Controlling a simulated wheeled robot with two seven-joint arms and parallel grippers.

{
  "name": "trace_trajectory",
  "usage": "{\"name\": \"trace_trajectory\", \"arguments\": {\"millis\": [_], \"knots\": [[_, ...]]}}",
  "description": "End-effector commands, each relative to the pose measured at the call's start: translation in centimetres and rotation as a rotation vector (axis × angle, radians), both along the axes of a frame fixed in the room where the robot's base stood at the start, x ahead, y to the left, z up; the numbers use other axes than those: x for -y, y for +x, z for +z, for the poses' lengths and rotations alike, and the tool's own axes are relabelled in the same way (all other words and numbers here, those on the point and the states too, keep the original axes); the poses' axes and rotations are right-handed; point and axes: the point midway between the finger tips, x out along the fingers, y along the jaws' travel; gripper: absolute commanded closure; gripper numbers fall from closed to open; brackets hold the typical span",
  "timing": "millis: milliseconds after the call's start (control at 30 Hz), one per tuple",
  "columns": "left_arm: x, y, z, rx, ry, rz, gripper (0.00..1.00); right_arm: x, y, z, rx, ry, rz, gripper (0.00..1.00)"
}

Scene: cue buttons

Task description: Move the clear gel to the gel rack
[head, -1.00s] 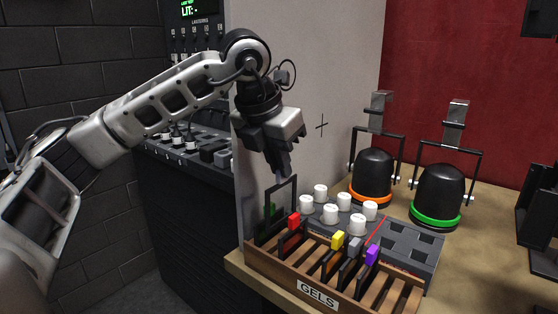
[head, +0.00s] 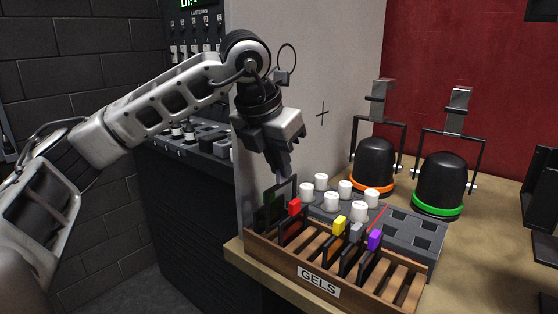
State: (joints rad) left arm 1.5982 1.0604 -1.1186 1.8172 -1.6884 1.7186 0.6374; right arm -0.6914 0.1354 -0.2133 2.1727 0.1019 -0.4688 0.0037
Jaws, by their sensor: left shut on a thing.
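My left gripper (head: 284,174) is shut on the clear gel (head: 277,203), a dark thin frame with a see-through pane. It holds the gel upright by its top edge, at the left end of the wooden gel rack (head: 256,245), which is labelled GELS. The gel's lower edge is at the rack's left slots; I cannot tell if it is seated. Gels with a red tab (head: 294,207), a yellow tab (head: 339,225), a grey tab (head: 356,232) and a purple tab (head: 374,240) stand in the rack. My right gripper is not in view.
Behind the rack is a grey tray (head: 412,238) with several white cylinders (head: 331,201) in it. Two black lanterns, one orange-ringed (head: 375,162) and one green-ringed (head: 439,182), stand behind it. A pale wall panel (head: 310,80) rises close beside my gripper. The rack's right slots are empty.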

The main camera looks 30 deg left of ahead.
Motion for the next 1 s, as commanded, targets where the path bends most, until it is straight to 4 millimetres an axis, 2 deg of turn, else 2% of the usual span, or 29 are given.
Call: {"name": "trace_trajectory", "arguments": {"millis": [1000], "knots": [[0.0, 0.0, -3.2, 0.0, -0.001, 0.0, 1.0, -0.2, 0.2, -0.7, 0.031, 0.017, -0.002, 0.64]]}}
